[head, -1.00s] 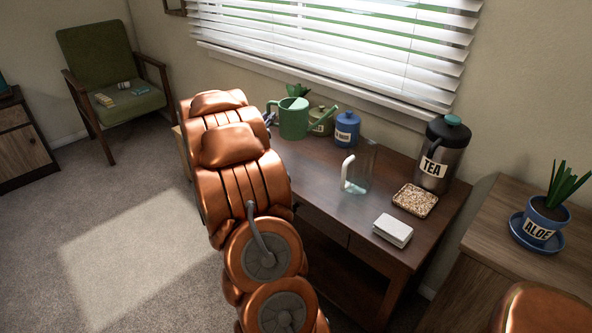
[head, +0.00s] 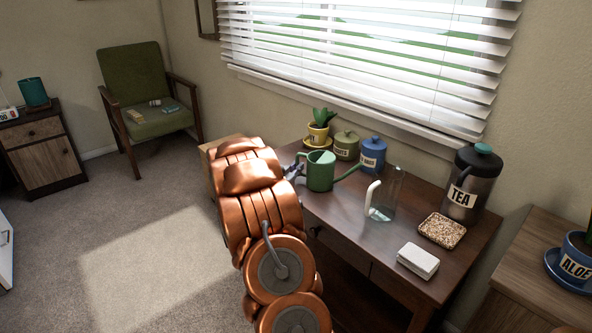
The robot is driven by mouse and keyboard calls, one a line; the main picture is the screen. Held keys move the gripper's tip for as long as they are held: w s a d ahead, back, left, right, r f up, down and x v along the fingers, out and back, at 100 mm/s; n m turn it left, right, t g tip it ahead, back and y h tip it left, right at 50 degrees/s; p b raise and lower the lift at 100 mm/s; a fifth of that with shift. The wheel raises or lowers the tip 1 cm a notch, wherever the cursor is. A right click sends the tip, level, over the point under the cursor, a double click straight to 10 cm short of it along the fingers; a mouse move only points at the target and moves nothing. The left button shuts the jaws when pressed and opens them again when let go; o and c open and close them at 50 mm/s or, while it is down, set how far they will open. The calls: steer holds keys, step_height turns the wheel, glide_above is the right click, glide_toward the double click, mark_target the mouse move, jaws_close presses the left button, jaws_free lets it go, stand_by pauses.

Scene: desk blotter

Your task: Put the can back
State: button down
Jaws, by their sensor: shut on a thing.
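The green watering can (head: 320,171) is at the left back part of the desk, upright, its spout pointing right. My gripper (head: 294,171) is shut on it at its left side, where the handle is. A potted plant in a yellow pot (head: 317,134) stands on a yellow saucer just behind the can.
A green canister (head: 346,146) and a blue canister (head: 372,154) stand behind the spout. A clear pitcher (head: 385,195) is right of the can. A tea dispenser (head: 467,185), a granule-filled tray (head: 442,231) and a white block (head: 417,261) occupy the desk's right.

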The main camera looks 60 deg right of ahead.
stand_by(0.3)
steer(key=c, duration=1.2)
jaws_free()
steer(key=shift+f, duration=0.15)
